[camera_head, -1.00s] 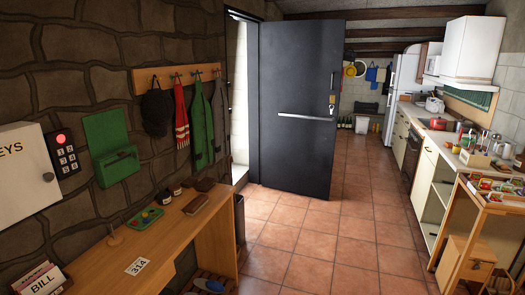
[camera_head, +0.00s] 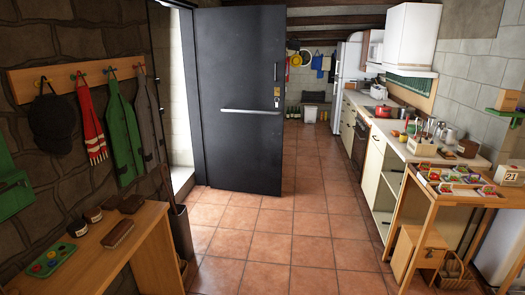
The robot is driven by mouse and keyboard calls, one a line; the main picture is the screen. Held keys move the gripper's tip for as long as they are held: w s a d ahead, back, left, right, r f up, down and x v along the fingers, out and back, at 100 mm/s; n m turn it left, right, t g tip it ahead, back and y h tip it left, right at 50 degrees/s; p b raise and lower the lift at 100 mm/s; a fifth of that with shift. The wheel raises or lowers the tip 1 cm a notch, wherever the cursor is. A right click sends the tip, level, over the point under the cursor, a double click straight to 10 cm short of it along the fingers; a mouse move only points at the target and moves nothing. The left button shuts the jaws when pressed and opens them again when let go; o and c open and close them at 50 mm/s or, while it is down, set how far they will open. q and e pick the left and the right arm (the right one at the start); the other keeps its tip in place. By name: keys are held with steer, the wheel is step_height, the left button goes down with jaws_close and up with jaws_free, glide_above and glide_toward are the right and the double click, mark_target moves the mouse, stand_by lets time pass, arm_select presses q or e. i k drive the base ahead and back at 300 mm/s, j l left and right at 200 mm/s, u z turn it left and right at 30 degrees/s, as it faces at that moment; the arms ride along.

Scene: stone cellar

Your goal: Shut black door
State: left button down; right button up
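The black door (camera_head: 238,150) stands wide open in the head view, swung into the room at the left of centre. A pale horizontal bar (camera_head: 250,112) crosses its face. A lock with a tag (camera_head: 277,97) sits near its right edge. Neither of my grippers is in view, and nothing touches the door.
A wooden table (camera_head: 135,235) with brushes and jars is at the lower left, under hanging coats (camera_head: 120,125). A dark bin (camera_head: 181,232) stands by the doorway. A wooden cart (camera_head: 393,237) and kitchen counter (camera_head: 385,130) line the right. The tiled floor (camera_head: 290,240) between is clear.

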mark_target(242, 48)
steer(key=i+l+z, duration=0.15)
steer(key=i, duration=1.45)
steer(key=i+l+z, duration=0.15)
steer(key=i, duration=1.4)
steer(key=i+j+z, duration=0.15)
steer(key=i, duration=1.45)
steer(key=i+z, duration=0.25)
steer(key=i, duration=0.8)
steer(key=i+u, duration=0.35)
steer(key=i+l+u, duration=0.4)
steer(key=u, duration=0.25)
steer(key=i+l+u, duration=0.2)
steer(key=u, duration=0.25)
steer(key=i+l+u, duration=0.35)
steer(key=u, duration=0.15)
steer(key=i+l+u, duration=0.15)
steer(key=l+u, duration=0.3)
steer(key=i+l+u, duration=0.1)
steer(key=l+u, duration=1.1)
steer(key=l, duration=0.3)
steer(key=k+l+u, duration=0.1)
steer(key=l+u, duration=0.15)
steer(key=l, duration=0.3)
steer(key=k+l+u, duration=0.2)
steer(key=l, duration=0.3)
steer(key=i+l, duration=0.05)
steer(key=i, duration=0.05)
